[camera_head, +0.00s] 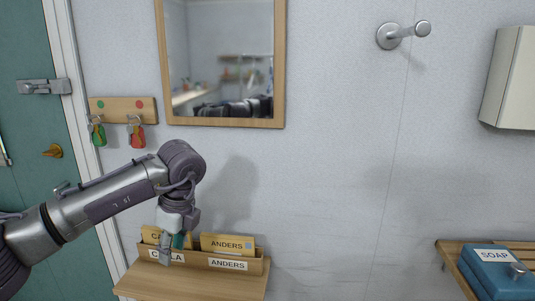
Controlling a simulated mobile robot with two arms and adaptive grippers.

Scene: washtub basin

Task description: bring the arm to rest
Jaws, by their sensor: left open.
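My left arm comes in from the left and bends down at the wrist. My left gripper (173,248) points down, open, in front of the left part of a wooden card holder (255,266). It partly covers the left name label and a yellow card (151,234) there. A small teal patch shows at the fingers; I cannot tell whether it is part of the gripper. Whether the fingers touch the holder is unclear. My right gripper is out of view.
The holder stands on a small wooden shelf (190,286); its right card (228,244) reads ANDERS. Above are a key rack (122,104) with two hung key sets and a mirror (277,75). A blue SOAP box (493,272) sits at right. Wall space between is clear.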

